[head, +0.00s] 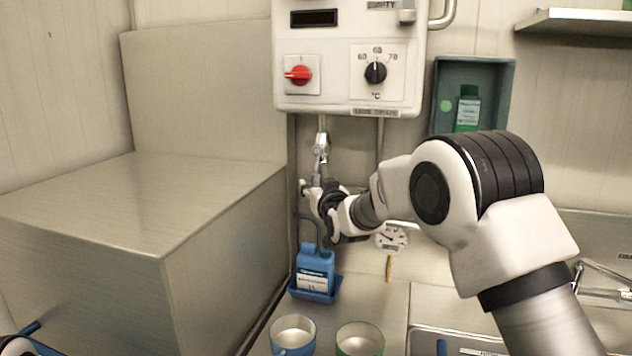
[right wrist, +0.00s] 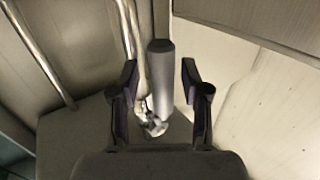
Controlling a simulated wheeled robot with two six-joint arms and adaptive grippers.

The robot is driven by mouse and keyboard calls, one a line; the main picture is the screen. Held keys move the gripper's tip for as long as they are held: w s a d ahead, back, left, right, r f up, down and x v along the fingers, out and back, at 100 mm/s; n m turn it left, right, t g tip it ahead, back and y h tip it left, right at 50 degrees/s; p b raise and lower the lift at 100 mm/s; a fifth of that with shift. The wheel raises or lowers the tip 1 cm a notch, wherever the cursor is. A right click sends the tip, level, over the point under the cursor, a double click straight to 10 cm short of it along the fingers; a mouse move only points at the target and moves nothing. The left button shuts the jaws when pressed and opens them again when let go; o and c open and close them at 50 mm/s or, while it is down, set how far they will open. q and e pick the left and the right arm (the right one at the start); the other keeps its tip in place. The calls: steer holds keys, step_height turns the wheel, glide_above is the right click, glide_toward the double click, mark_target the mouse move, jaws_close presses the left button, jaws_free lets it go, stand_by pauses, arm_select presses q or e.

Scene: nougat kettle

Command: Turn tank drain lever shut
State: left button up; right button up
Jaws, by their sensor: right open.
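My right gripper (head: 314,186) is at the valve, just under the fitting in the head view. In the right wrist view its fingers (right wrist: 159,68) are open, one on each side of the handle, with gaps visible on both sides. My left gripper is not in view.
The white control box (head: 350,50) hangs above, with a red switch (head: 299,73) and a black dial (head: 375,72). A blue bottle (head: 315,268) and two cups (head: 293,335) stand below. A large metal block (head: 140,215) fills the left side. A green wall box (head: 473,75) is at right.

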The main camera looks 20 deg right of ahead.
steer(key=shift+s+a+r, duration=0.1)
steer(key=shift+s+r, duration=0.15)
steer(key=shift+s, duration=0.15)
steer(key=shift+c, duration=0.7)
steer(key=shift+s+r, duration=0.1)
steer(key=shift+s, duration=0.05)
jaws_close()
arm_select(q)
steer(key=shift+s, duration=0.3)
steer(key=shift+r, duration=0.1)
